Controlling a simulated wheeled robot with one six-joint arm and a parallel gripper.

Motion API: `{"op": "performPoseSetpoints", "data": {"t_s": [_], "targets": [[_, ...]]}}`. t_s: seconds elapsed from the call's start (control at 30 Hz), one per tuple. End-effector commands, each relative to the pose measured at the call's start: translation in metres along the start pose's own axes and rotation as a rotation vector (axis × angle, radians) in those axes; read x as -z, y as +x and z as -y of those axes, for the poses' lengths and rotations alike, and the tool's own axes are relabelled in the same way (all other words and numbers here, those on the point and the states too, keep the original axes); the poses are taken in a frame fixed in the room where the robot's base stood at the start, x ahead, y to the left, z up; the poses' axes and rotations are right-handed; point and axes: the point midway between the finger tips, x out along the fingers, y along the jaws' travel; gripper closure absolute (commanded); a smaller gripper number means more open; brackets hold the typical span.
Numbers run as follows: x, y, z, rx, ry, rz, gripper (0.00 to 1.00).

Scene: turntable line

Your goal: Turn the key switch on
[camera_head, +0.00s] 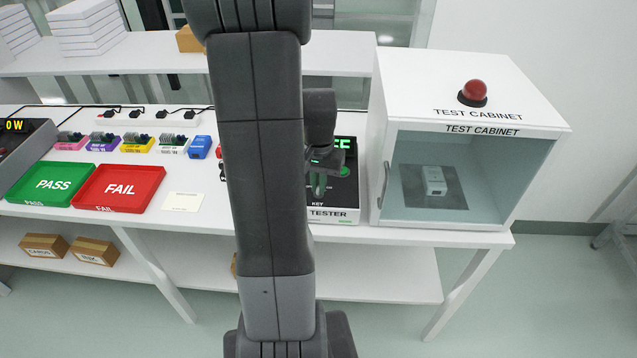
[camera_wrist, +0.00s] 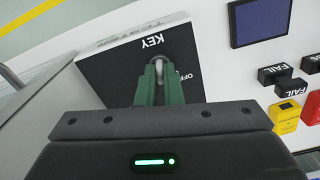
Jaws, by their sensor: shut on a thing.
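The tester (camera_head: 347,214) stands on the bench, left of the test cabinet, with its left part hidden behind my arm. Its dark panel also shows in the wrist view (camera_wrist: 112,72), with the words KEY and OFF. The grey key switch (camera_wrist: 159,56) sits on that panel, between the two words. My gripper (camera_wrist: 157,70) has its green fingers close together and shut on the key switch. In the head view my gripper (camera_head: 319,187) is over the tester's front part and the key is hidden. I cannot tell which way the key points.
The test cabinet (camera_head: 540,135) stands close on the right, its glass door shut, a white box (camera_head: 434,181) inside and a red dome lamp (camera_head: 474,91) on top. Green PASS (camera_head: 52,185) and red FAIL (camera_head: 119,188) trays lie left.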

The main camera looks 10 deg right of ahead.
Motion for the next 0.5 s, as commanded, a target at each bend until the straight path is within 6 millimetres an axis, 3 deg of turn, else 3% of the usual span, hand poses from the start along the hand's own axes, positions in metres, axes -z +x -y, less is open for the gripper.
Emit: {"op": "performPoseSetpoints", "data": {"t_s": [0.5], "targets": [[0.0013, -0.0011, 0.0003, 0.002, 0.4, -0.004, 1.0]]}}
